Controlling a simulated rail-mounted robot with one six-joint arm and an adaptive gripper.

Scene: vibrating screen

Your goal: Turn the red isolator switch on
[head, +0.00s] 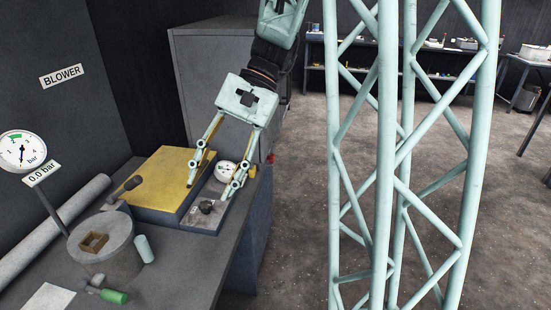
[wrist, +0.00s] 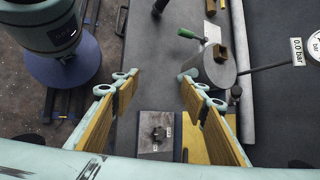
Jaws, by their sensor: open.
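A small red part (head: 271,158), partly hidden, shows at the far right edge of the bench, beyond my gripper. It is too small to tell its shape or position. My gripper (head: 208,189) is open and empty, pointing down over the grey control panel (head: 203,226). A dark knob (head: 207,207) sits on that panel near the right finger; it also shows in the wrist view (wrist: 159,133), between and below the fingers, with small white labels beside it. Its labels are unreadable. In the wrist view my open gripper (wrist: 158,78) has both fingers spread, with nothing between them.
A round white gauge (head: 226,172) is close by the right finger. A yellow box (head: 165,180) adjoins the panel. A round grey drum (head: 101,242), a green handle (head: 113,296) and a 0.0 bar gauge (head: 22,150) stand at left. A grey cabinet (head: 205,75) stands behind.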

